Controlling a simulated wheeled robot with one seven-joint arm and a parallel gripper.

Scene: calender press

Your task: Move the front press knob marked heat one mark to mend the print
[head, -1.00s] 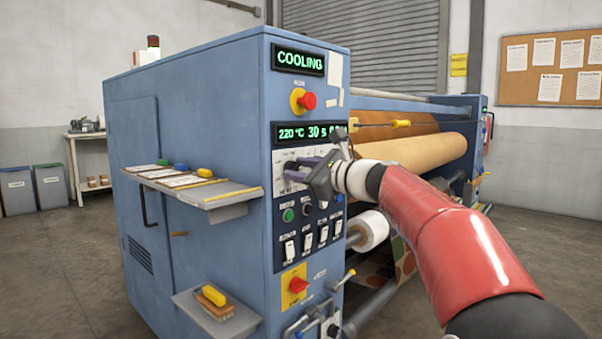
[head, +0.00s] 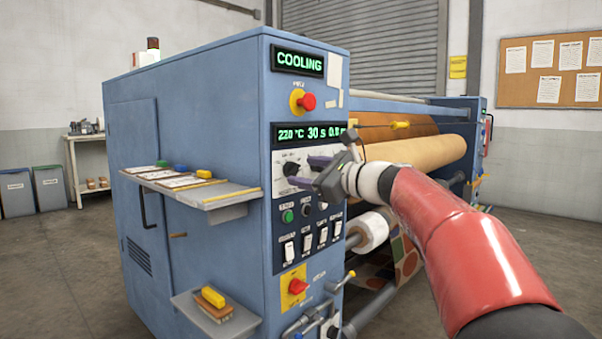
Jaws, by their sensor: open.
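The blue press (head: 190,110) fills the middle of the head view. A black round knob (head: 291,168) sits on the white panel below the green display (head: 308,134), which reads 220 °C, 30 s and a partly covered third value. The knob's marking is too small to read. My gripper (head: 301,171) is open, its purple fingers pointing left at this panel, close to the knob. No grip on the knob shows. I cannot tell whether a finger touches it. The right part of the panel is hidden behind my gripper.
A sign reading COOLING (head: 298,61) and a red button (head: 306,101) are above. Green and black buttons and several white switches (head: 290,250) lie below. A shelf with cards (head: 222,200) juts out at left. A paper roll (head: 425,150) is behind my arm.

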